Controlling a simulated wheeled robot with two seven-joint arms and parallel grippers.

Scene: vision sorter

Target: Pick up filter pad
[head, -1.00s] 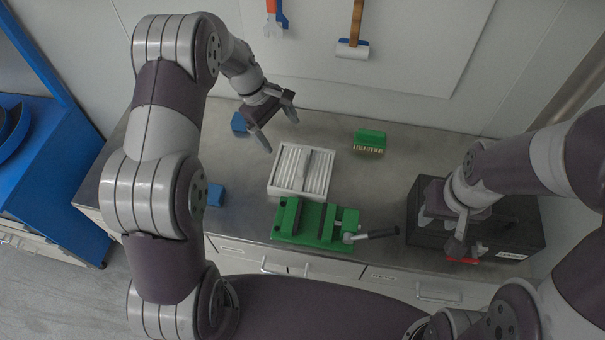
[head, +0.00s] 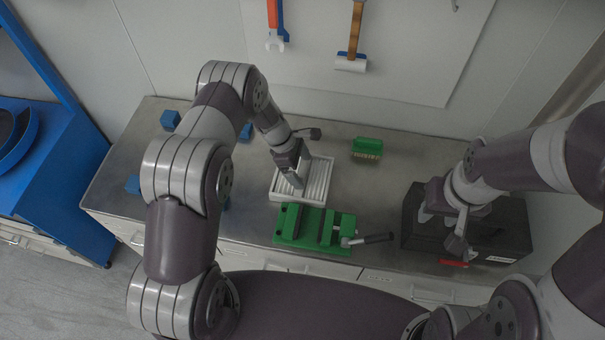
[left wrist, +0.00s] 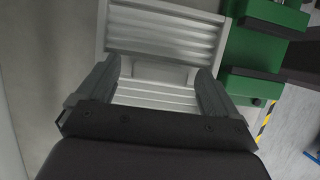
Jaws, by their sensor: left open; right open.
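The filter pad (head: 319,184) appears to be the white, ridged rectangular piece on the metal bench, behind the green vise. In the left wrist view, its ridged surface (left wrist: 165,38) has a smooth pale strip across the middle. My left gripper (head: 299,178) is open above it and hides part of it. In the left wrist view, the fingers (left wrist: 155,78) stand on both sides of the strip, with gaps; I cannot tell their exact height. My right gripper (head: 443,231) is open and empty by the dark box at the right.
The green vise (head: 289,222) stands just in front of the pad, its handle pointing right. A green brush (head: 367,147) lies behind right. Blue blocks (head: 170,120) lie at left. The dark box (head: 510,232) and a red piece (head: 453,263) are at right. Tools hang on the wall.

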